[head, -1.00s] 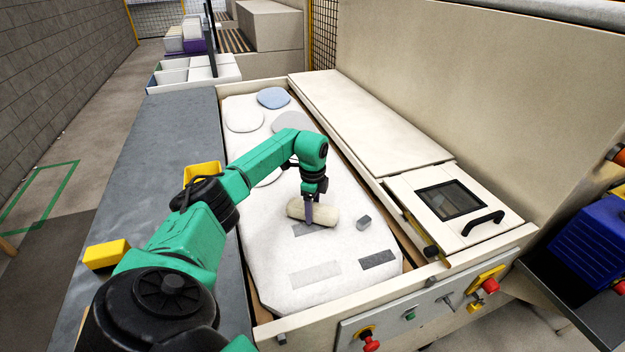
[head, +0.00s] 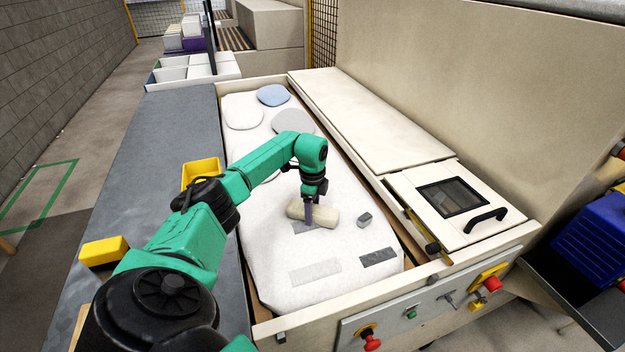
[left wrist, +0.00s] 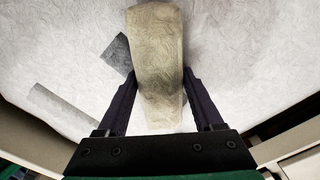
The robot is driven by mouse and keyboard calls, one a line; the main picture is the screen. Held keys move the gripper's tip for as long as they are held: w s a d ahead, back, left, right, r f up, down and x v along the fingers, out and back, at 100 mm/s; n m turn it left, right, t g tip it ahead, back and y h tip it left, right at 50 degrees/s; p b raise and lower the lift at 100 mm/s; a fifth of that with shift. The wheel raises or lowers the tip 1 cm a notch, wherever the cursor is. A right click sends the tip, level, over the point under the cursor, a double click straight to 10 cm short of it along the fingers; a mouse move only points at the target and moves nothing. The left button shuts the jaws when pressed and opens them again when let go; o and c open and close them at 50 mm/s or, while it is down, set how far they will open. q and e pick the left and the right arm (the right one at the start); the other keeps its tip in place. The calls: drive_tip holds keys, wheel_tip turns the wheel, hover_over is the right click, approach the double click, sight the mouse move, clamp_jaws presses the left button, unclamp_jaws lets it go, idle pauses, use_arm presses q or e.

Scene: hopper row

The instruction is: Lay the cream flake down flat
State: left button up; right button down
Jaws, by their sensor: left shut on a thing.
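The cream flake (head: 325,217), a thick rounded block, lies lengthwise across my left gripper (head: 308,218) in the head view. It is at or just above the white bed (head: 275,245); I cannot tell if it touches. In the left wrist view the cream flake (left wrist: 156,65) sits between the two dark fingers of my left gripper (left wrist: 158,85), which is shut on it. The fingers hide part of its sides. My right gripper is not in view.
A small grey block (head: 364,219) lies just right of the flake. A dark grey rectangle (head: 378,257) and a pale one (head: 315,272) lie nearer on the bed. White, blue (head: 273,95) and grey pads lie at the far end. A raised wooden rim surrounds the bed.

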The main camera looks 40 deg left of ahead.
use_arm(q)
drive_tip(key=o, duration=1.4)
wheel_tip(320, 180, up, 14)
drive_tip(key=b, duration=0.2)
drive_tip(key=shift+r+b, duration=0.2)
drive_tip(key=shift+b, duration=0.15)
